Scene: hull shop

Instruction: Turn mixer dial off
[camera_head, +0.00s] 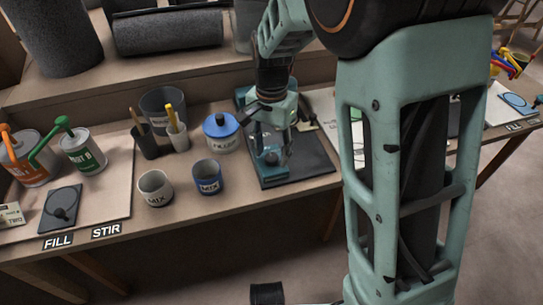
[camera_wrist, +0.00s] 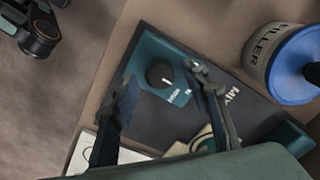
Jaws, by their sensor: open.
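The mixer dial (camera_wrist: 160,73) is a round black knob with a pale mark, set on a teal mixer base (camera_wrist: 147,46) with small white lettering beside it. My gripper (camera_wrist: 161,75) is open, with one finger on either side of the dial in the wrist view. The fingers look apart from the dial; their height above it is hard to tell. In the head view the mixer (camera_head: 270,178) stands on the bench under my gripper (camera_head: 272,122), which hides much of it and the dial.
A blue-lidded filler tub (camera_head: 222,133) stands close left of the mixer and also shows in the wrist view (camera_wrist: 260,52). A blue MIX cup (camera_head: 208,177) and a white MIX cup (camera_head: 155,188) stand nearer the bench edge. Paint cans (camera_head: 83,153) are farther left.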

